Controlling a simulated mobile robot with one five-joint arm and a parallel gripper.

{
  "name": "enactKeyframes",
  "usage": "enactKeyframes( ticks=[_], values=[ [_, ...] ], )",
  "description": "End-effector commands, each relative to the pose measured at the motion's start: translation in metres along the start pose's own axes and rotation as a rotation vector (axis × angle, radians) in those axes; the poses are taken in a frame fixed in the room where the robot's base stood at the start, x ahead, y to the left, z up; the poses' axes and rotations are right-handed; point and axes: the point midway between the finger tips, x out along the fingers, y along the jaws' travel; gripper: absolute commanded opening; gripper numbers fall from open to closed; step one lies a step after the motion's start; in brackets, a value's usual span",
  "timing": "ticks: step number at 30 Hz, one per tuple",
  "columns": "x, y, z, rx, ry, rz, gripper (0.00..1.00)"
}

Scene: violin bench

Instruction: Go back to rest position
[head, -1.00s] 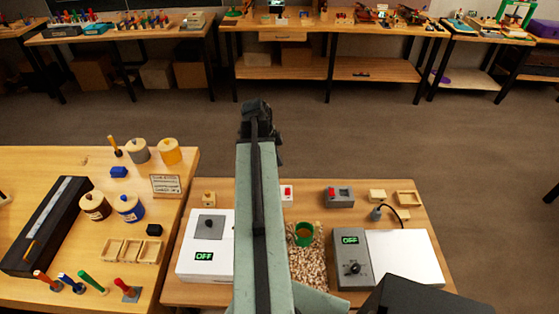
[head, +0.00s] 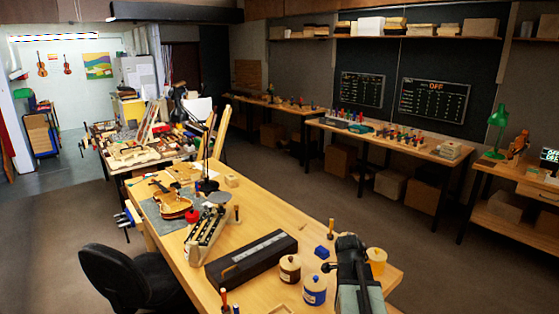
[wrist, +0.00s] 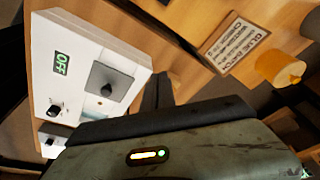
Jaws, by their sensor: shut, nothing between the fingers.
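My gripper (head: 349,243) is at the lower right of the head view, at the end of my raised arm, over the right end of the long workbench (head: 262,218). It looks shut, with nothing held. In the wrist view its dark fingers (wrist: 157,93) point up the picture, between a white box and a label card. They hide part of what lies behind them.
A black chair (head: 125,280) stands in front. The wrist view shows a white box (wrist: 85,75) reading OFF and a label card (wrist: 236,45).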

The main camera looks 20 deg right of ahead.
Motion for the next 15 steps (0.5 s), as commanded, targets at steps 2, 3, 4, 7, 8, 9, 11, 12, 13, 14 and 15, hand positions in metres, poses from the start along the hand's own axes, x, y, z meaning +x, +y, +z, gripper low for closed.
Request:
enactKeyframes(
  ticks=[2, 3, 4, 7, 8, 9, 11, 12, 13, 14, 15],
  values=[
    [-0.012, 0.005, 0.07, -0.215, -0.029, -0.023, 0.0],
    [-0.017, 0.009, 0.1, -0.325, -0.044, -0.033, 0.0],
    [-0.021, 0.013, 0.121, -0.408, -0.054, -0.04, 0.0],
    [-0.034, 0.032, 0.184, -0.693, -0.088, -0.064, 0.0],
    [-0.037, 0.039, 0.201, -0.784, -0.099, -0.072, 0.0],
    [-0.041, 0.049, 0.222, -0.912, -0.112, -0.084, 0.0],
    [-0.046, 0.064, 0.248, -1.11, -0.134, -0.102, 0.0],
    [-0.049, 0.072, 0.259, -1.227, -0.148, -0.114, 0.0],
    [-0.05, 0.076, 0.263, -1.308, -0.156, -0.122, 0.0],
    [-0.051, 0.079, 0.265, -1.383, -0.165, -0.131, 0.0],
    [-0.051, 0.082, 0.265, -1.475, -0.176, -0.143, 0.0]
  ],
)
